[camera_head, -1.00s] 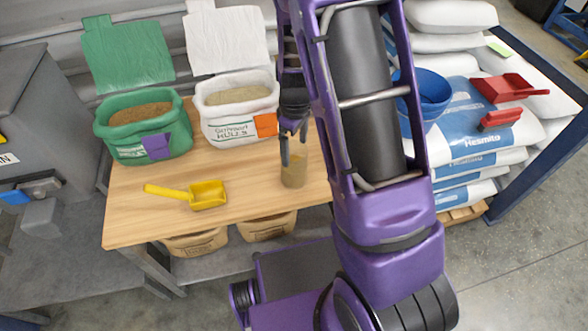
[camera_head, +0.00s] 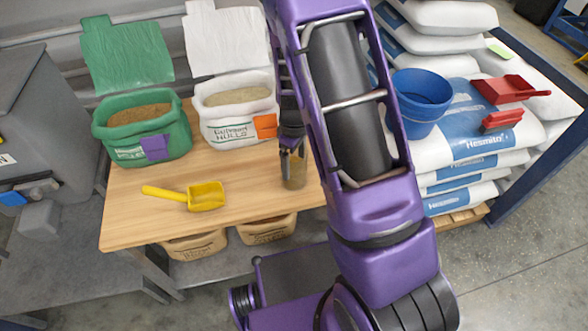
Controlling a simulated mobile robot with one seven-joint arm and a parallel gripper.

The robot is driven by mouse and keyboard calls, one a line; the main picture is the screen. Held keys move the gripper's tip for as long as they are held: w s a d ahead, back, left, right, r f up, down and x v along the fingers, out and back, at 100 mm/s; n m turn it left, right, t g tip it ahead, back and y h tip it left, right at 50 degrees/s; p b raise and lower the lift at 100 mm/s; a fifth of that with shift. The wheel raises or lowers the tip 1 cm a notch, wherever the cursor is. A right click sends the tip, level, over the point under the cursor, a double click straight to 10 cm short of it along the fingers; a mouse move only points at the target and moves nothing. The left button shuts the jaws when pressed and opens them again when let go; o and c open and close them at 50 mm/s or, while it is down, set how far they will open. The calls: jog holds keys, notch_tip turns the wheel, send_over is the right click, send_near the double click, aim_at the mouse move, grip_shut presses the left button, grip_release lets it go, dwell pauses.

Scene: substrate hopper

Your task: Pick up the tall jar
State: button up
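The tall jar (camera_head: 296,174) stands upright on the wooden table (camera_head: 240,194), near its right end. It looks clear, with tan contents. My gripper (camera_head: 292,158) points down at the jar's upper part, with a dark finger in front of its left side. My purple arm comes down close on the right of the jar. The far finger and the jar's rim are mostly hidden, so I cannot tell whether the fingers touch the glass or how wide they are apart.
A yellow scoop (camera_head: 206,196) lies on the table to the left. A green sack (camera_head: 141,133) and a white sack (camera_head: 236,105) stand open behind. At right, a blue bucket (camera_head: 420,98), a red dustpan (camera_head: 508,88) and a red brush (camera_head: 501,120) sit on stacked bags (camera_head: 470,149).

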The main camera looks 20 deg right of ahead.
grip_shut()
jog(key=shift+r, duration=0.1)
notch_tip(320, 180, up, 10)
jog(key=p, duration=0.2)
dwell(0.5)
